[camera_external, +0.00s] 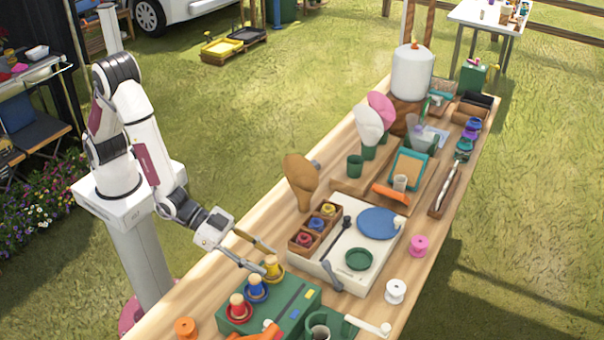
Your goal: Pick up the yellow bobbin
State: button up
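A yellow bobbin (271,265) stands upright on the green box (296,313), at the end of a row with a blue one (256,287) and a red one (238,306). Another yellow spool (328,210) sits in the far compartment of a small wooden tray (300,247). My gripper (267,262) is open, its two long fingers spread and pointing down to the right. The fingertips are close to the yellow bobbin on the green box, seemingly either side of it. I cannot tell whether they touch it.
A white board with a blue disc (379,223) and a green ring (359,259) lies right of the tray. White (396,291), pink (419,246) and orange (186,328) spools stand on the wooden table. A brown mitt-shaped object (300,180) stands behind the tray.

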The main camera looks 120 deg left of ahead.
aim_at(271, 265)
jog(key=shift+x, duration=1.65)
jog(key=shift+w+d+r, duration=0.1)
grip_shut()
